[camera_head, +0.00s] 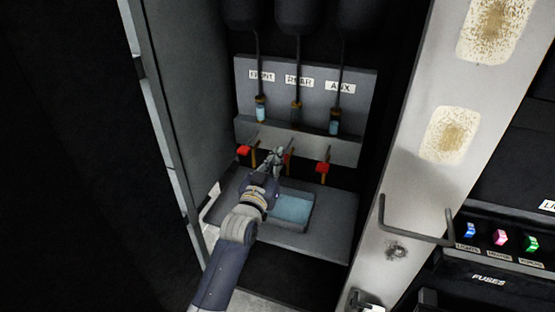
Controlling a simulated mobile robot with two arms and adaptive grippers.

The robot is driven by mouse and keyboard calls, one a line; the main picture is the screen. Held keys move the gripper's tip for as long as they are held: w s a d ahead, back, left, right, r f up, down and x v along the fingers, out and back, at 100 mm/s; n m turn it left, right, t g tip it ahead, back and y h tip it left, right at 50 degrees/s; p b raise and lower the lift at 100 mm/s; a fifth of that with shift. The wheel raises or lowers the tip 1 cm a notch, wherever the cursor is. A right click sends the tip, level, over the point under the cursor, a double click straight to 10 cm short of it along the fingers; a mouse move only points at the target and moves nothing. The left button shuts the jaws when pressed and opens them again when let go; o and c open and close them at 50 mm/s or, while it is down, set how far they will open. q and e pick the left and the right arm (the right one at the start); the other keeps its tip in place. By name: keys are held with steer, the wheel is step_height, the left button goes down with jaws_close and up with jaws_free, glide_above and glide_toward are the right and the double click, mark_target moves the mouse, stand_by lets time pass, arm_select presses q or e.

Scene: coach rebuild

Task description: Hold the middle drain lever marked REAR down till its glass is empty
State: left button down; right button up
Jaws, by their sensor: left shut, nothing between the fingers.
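The panel carries three labels, with the REAR label (299,82) in the middle. The REAR glass (295,112) below it looks dark, with no blue visible in it. The middle drain lever (289,160) is mostly hidden behind my left gripper (277,154). That gripper is shut and empty, with its fingers at the middle lever; whether they touch it I cannot tell. The FRONT glass (261,113) and the AUX glass (334,127) show pale blue. My right gripper is not in view.
Red-tipped levers stand on both sides, the FRONT lever (243,150) at left and the AUX lever (323,167) at right. A tray (310,210) with blue liquid lies below. The cabinet door (185,90) bounds the left, a pale post (395,190) the right.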

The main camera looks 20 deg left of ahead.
arm_select(q)
steer(key=s+f+b, duration=0.1)
steer(key=s, duration=0.8)
steer(key=shift+a+f, duration=0.15)
steer(key=shift+a, duration=0.05)
steer(key=s+d+f+g, duration=0.1)
steer(key=s+f+g, duration=0.25)
steer(key=f, duration=0.95)
steer(key=s+d+f+m+g, duration=0.15)
steer(key=s+f, duration=0.25)
steer(key=f, duration=0.9)
steer(key=s+f+g, duration=0.4)
steer(key=f, duration=0.9)
steer(key=s+a+f+g, duration=0.2)
steer(key=s+f+g, duration=0.3)
steer(key=s+f, duration=1.3)
steer(key=s+a+f+g, duration=0.1)
steer(key=s+f+g, duration=0.1)
steer(key=s, duration=0.8)
steer(key=s+a+f+g, duration=0.2)
steer(key=s+f, duration=0.1)
steer(key=s, duration=0.7)
steer(key=shift+a+y, duration=0.3)
steer(key=shift+f+m, duration=0.1)
steer(key=shift+m, duration=0.15)
